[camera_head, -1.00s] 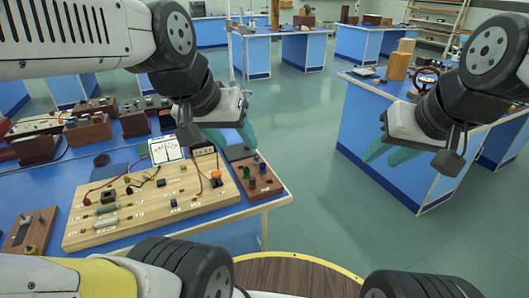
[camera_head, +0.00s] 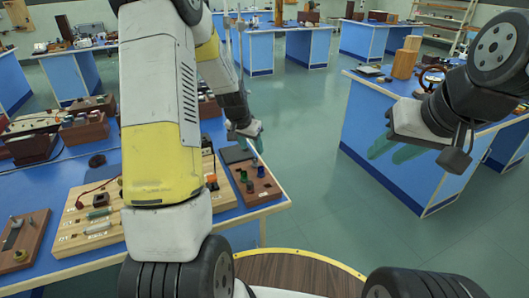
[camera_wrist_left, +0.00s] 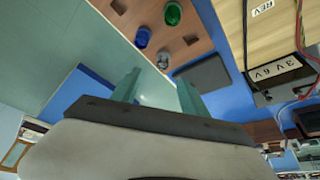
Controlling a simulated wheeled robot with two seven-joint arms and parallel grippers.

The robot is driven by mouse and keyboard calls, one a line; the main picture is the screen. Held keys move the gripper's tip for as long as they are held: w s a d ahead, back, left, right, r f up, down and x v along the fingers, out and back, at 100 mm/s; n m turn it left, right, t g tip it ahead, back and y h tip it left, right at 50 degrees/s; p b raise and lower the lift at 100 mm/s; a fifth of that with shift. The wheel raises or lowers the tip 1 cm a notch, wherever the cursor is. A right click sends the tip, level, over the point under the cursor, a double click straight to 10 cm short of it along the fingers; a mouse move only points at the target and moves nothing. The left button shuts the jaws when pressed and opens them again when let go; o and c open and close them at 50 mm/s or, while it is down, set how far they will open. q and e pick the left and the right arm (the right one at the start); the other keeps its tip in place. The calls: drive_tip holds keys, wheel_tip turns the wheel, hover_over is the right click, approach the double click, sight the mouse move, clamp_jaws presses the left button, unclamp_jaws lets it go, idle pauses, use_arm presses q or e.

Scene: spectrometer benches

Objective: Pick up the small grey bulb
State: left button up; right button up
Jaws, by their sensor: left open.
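The small grey bulb (camera_wrist_left: 163,59) stands near the end of a small brown board (camera_wrist_left: 188,62) in the left wrist view, just beyond my left fingertips. It is tiny in the head view (camera_head: 254,161). My left gripper (camera_head: 255,138) is open and empty above the far end of that board. In the left wrist view its teal fingers (camera_wrist_left: 157,88) are apart, with the bulb roughly in line with the gap and not touched. My right gripper (camera_head: 387,147) hangs away to the right, its teal fingers apart and empty.
A green knob (camera_wrist_left: 172,13) and a blue knob (camera_wrist_left: 143,37) stand close to the bulb. A dark grey flat block (camera_wrist_left: 203,72) lies beside the board. A wired wooden circuit board (camera_head: 225,195) is partly hidden by my left arm. Open floor (camera_head: 310,150) lies to the right.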

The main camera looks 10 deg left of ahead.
sight(255, 158)
use_arm(q)
drive_tip(key=x, duration=0.8)
drive_tip(key=shift+a+f, duration=0.25)
drive_tip(key=shift+f, duration=0.15)
clamp_jaws()
